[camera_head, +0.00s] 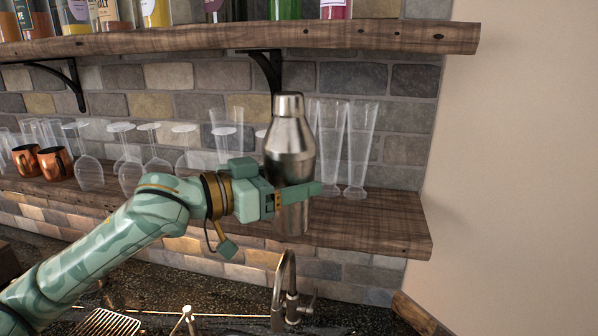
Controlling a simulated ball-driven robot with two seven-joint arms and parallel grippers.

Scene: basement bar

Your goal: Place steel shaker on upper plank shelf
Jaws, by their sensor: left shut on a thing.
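The steel shaker (289,137) is upright in the middle of the head view. My left gripper (298,193) reaches in from the left and is shut around the shaker's lower part. The shaker appears in front of the lower shelf, with its cap below the upper shelf's front edge. The upper plank shelf (370,37) runs across the top, with bottles toward its left and middle and a bare stretch at its right end. My right gripper is not in view.
The lower plank shelf (390,222) holds stemmed glasses (131,172), copper mugs (55,163) and tall clear glasses (358,145) close behind the shaker. Black brackets (268,72) support the upper shelf. A faucet (287,290) rises from the dark counter below.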

